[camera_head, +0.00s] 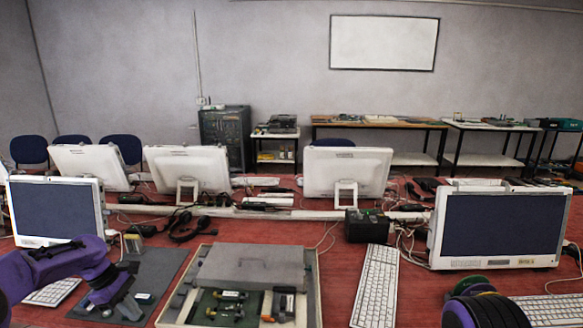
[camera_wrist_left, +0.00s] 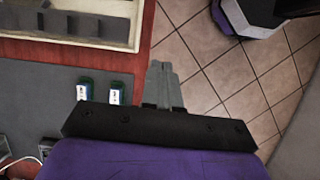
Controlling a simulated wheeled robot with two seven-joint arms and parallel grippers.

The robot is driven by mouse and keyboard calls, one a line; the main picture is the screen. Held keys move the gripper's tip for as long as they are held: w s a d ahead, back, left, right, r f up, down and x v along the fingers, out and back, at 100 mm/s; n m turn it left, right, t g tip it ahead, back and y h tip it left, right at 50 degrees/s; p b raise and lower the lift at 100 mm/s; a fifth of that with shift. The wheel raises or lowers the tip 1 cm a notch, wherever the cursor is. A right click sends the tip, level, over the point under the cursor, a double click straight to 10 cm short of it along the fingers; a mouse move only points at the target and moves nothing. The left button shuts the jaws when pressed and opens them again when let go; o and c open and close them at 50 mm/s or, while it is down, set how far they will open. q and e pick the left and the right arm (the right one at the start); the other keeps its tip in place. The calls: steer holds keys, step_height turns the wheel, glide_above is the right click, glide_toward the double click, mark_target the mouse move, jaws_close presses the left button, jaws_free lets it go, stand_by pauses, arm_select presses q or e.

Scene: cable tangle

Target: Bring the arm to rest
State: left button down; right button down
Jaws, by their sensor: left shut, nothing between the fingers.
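My left arm (camera_head: 60,265), purple, comes in from the left and bends down over the dark grey mat (camera_head: 165,262). My left gripper (camera_head: 132,308) is shut and empty, low near the front of the mat. In the left wrist view its grey fingers (camera_wrist_left: 163,85) are together, near the table edge with tiled floor beyond. Two small green and white pieces (camera_wrist_left: 116,92) lie on the mat beside the fingers. Part of my right arm (camera_head: 485,303) shows at the bottom right; its gripper is out of view.
An open case (camera_head: 312,275) with small parts stands right of the mat. Keyboards (camera_head: 375,288), a black box (camera_head: 366,226), monitors (camera_head: 500,225) and headphones (camera_head: 188,228) with loose cables crowd the red table. Some red tabletop (camera_head: 338,290) is bare between case and keyboard.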

arm_select(q)
steer(key=s+d+f+m+y, duration=0.1)
steer(key=s+d+f, duration=0.3)
steer(key=f, duration=0.3)
steer(key=s+d+f+m+t+y, duration=0.1)
steer(key=s+d+f, duration=0.35)
steer(key=f, duration=0.25)
steer(key=s+d+f+m+y, duration=0.15)
steer(key=s+d+f, duration=0.25)
steer(key=f, duration=0.4)
steer(key=s+d+f+m+y, duration=0.1)
steer(key=s+d+f+m, duration=0.15)
steer(key=s, duration=0.95)
steer(key=s+a+r+m+t+y, duration=0.1)
steer(key=s+m, duration=0.1)
steer(key=s, duration=0.4)
steer(key=s+a+r+m+t+y, duration=0.1)
steer(key=s+a+r+m+y, duration=0.1)
steer(key=s, duration=0.4)
steer(key=shift+r, duration=0.25)
steer(key=shift+s, duration=0.1)
